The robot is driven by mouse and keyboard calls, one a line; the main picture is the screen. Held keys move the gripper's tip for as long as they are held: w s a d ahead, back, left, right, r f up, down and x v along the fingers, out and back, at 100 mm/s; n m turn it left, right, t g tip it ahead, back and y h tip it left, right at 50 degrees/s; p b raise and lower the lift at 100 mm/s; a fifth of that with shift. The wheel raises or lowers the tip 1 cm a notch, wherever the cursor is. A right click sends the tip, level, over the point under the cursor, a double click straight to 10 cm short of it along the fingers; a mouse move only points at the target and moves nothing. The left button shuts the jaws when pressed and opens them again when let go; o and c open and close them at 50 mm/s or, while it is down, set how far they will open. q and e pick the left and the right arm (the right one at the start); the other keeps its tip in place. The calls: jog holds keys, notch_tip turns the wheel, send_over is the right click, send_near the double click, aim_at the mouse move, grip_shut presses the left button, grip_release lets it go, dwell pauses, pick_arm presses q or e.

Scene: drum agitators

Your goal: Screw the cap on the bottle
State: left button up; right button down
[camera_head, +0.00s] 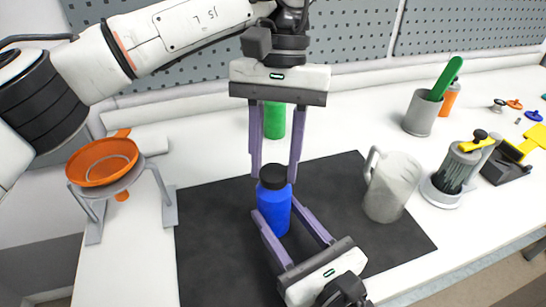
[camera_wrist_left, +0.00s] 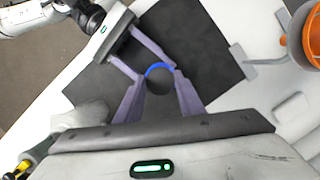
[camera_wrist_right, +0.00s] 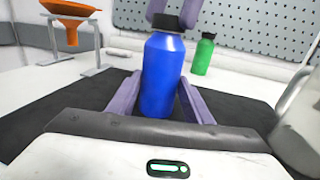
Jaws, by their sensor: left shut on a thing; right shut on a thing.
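A blue bottle (camera_head: 273,212) stands upright on the dark mat (camera_head: 215,245), and its body also shows in the right wrist view (camera_wrist_right: 161,80). A black cap (camera_head: 273,176) sits at the top of the bottle; whether it is threaded down I cannot tell. My left gripper (camera_head: 274,180) reaches down from above, its fingers shut on the black cap. In the left wrist view the cap (camera_wrist_left: 159,80) lies between the fingertips with a blue edge of bottle behind it. My right gripper (camera_head: 277,218) comes from the front, low, shut around the blue bottle's body.
A green bottle (camera_head: 274,121) is behind. An orange funnel (camera_head: 102,162) sits on a stand at left. A grey cup (camera_head: 422,112) and a brush holder (camera_head: 452,180) stand at right.

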pick_arm(q)
jog(key=m+y, duration=0.1)
jog(key=m, duration=0.3)
jog(key=shift+d+m+t, duration=0.15)
jog(key=shift+m+t, duration=0.15)
jog(key=shift+t, duration=0.1)
jog(key=m, duration=0.3)
jog(key=shift+y, duration=0.4)
jog(key=o, duration=1)
jog(key=shift+s, duration=0.1)
jog(key=shift+r, duration=2.3)
